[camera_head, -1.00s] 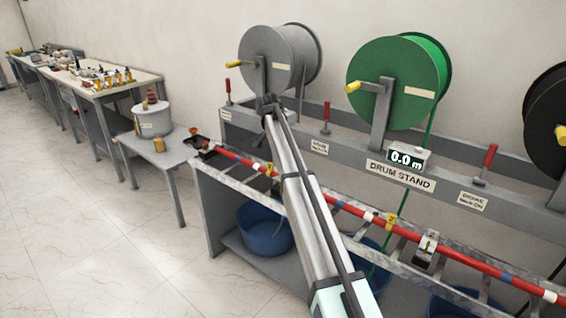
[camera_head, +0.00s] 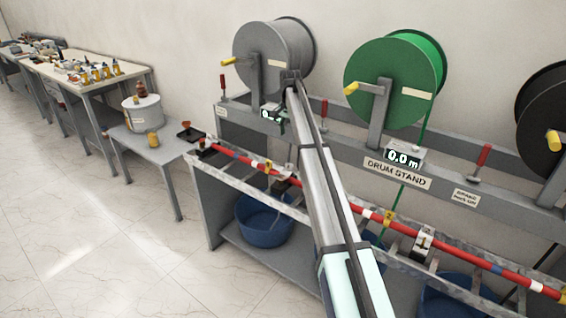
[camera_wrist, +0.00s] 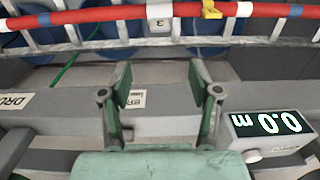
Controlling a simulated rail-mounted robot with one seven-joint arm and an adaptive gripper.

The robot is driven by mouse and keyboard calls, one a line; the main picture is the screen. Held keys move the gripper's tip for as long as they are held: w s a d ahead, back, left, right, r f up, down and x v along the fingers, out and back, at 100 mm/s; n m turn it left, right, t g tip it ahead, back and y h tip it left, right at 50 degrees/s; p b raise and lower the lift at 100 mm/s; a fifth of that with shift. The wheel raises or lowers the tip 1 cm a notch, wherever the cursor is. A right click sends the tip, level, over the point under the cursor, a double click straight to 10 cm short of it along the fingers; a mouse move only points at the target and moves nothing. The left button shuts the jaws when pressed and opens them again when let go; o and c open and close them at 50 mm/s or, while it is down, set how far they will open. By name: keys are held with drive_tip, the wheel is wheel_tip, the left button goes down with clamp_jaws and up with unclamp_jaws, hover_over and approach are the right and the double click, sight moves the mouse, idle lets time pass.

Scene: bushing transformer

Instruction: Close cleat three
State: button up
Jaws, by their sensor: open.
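A cleat marked with a 3 (camera_wrist: 159,27) stands at the top middle of the wrist view, on the metal rack. The red cable (camera_wrist: 100,15) runs across at this cleat. Whether the cleat's clamp is open or shut is too small to tell. My gripper (camera_wrist: 158,85) is open and empty, its two green fingers apart, below the cleat in the wrist view and not touching it.
The drum stand beam (camera_wrist: 70,125) with a 0.0 m display (camera_wrist: 268,125) lies close to my gripper. Grey (camera_head: 262,60), green (camera_head: 390,80) and black (camera_head: 545,115) drums stand behind. Yellow tags (camera_head: 390,217) sit along the cable. Floor at left is clear.

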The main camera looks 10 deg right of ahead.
sight(289, 164)
wheel_tip(289, 164, down, 16)
drive_tip(key=p, duration=0.4)
clamp_jaws()
